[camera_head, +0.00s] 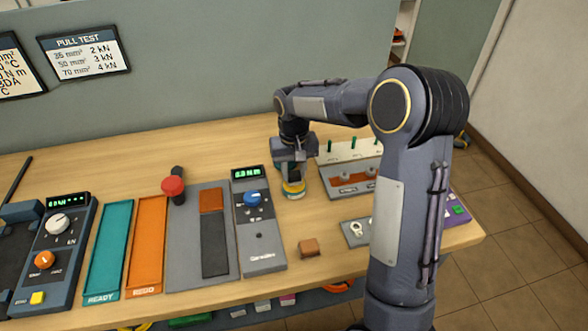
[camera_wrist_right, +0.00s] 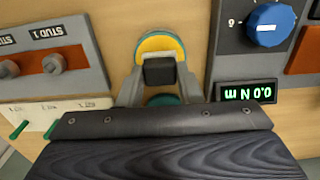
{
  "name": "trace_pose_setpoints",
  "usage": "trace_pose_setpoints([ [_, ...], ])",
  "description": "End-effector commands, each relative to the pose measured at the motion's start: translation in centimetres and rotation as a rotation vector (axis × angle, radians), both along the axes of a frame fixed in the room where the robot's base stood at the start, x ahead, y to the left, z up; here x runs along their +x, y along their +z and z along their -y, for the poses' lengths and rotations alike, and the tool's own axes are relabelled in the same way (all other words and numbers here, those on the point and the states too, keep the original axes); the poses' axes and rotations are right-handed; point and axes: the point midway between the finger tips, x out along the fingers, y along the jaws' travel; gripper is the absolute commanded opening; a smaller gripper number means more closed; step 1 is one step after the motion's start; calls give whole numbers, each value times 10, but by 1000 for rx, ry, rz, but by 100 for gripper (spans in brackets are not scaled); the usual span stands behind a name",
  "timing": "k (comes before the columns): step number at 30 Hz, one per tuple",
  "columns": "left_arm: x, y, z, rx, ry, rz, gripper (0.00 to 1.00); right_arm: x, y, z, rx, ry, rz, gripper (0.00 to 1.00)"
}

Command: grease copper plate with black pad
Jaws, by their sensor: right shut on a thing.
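My right gripper (camera_head: 293,166) is shut on a black pad (camera_wrist_right: 159,71), a small dark block between its fingers. I cannot tell whether the pad touches what is in the tin. A flat copper-coloured plate (camera_head: 211,201) lies on a grey board to the left, above a dark strip. A copper-coloured bar (camera_head: 353,180) is on the stud fixture, partly hidden by my right arm. My left gripper is not in view.
A torque meter (camera_head: 257,225) with a blue knob stands between tin and grey board (camera_head: 182,272). A red knob (camera_head: 173,187) rises at that board's corner. A brown block (camera_head: 309,247) lies in front. The bench behind the meter is clear.

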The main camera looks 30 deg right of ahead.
Motion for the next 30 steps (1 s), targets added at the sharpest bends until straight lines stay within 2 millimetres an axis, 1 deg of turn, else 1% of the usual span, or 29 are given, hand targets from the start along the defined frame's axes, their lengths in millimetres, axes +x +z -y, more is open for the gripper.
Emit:
trace_pose_setpoints([
  [30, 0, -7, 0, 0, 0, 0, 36, 0, -11, 0, 0, 0, -1, 14],
])
